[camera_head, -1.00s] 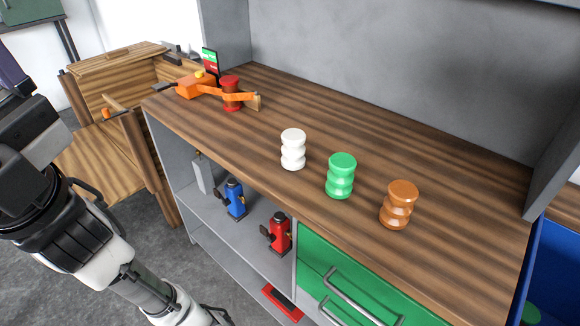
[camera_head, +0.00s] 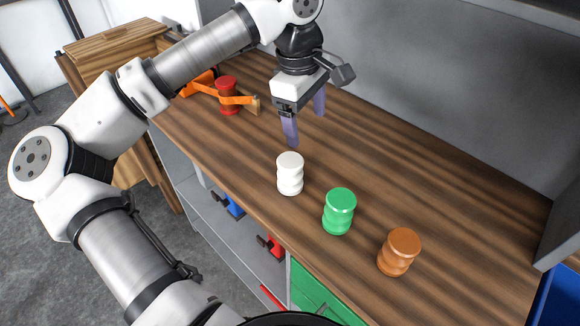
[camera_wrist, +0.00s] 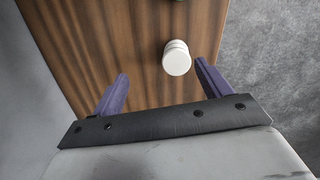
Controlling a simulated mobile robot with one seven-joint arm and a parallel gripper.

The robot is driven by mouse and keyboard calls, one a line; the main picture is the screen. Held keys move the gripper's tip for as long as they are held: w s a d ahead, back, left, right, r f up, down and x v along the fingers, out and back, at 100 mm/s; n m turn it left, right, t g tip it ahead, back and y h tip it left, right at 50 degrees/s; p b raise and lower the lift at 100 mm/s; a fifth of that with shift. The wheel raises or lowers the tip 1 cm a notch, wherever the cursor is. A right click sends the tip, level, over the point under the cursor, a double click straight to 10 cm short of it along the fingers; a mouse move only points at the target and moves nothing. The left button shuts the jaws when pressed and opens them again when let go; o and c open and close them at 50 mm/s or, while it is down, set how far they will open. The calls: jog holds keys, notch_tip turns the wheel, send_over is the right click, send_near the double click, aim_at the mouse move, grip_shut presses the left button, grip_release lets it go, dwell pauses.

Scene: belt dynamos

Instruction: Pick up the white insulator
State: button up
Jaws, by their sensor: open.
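The white insulator (camera_head: 290,174) stands upright on the wooden counter, near its front edge. In the wrist view the white insulator (camera_wrist: 177,58) shows from above, ahead of my gripper and closer to the right finger. My gripper (camera_head: 306,124) is open and empty, with its fingers pointing down above the counter just behind the insulator. In the wrist view my gripper (camera_wrist: 160,85) has its two purple fingers wide apart. The fingers do not appear to touch the insulator.
A green insulator (camera_head: 339,211) and a brown insulator (camera_head: 399,251) stand to the right of the white one. A red spool with an orange clamp (camera_head: 228,96) sits at the left. A grey wall rises behind the counter (camera_head: 430,170). Shelves and a green drawer lie below.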

aim_at(290, 158)
jog(key=a, duration=0.1)
jog(key=a+f+y, duration=0.1)
jog(key=shift+w+a+f, duration=0.15)
jog(key=shift+w+a, duration=0.15)
jog(key=shift+a, duration=0.1)
notch_tip(290, 158, down, 7)
jog(key=shift+f+p, duration=0.1)
jog(key=shift+p, duration=0.65)
jog(key=shift+s+f+p, duration=0.15)
jog(key=shift+f+p, duration=0.45)
jog(key=shift+f, duration=0.95)
jog(key=shift+s+f+p, duration=0.15)
jog(key=shift+f+p, duration=0.4)
jog(key=shift+f, duration=0.95)
jog(key=c, duration=1.2)
jog(key=shift+c, duration=0.5)
jog(key=shift+r, duration=0.15)
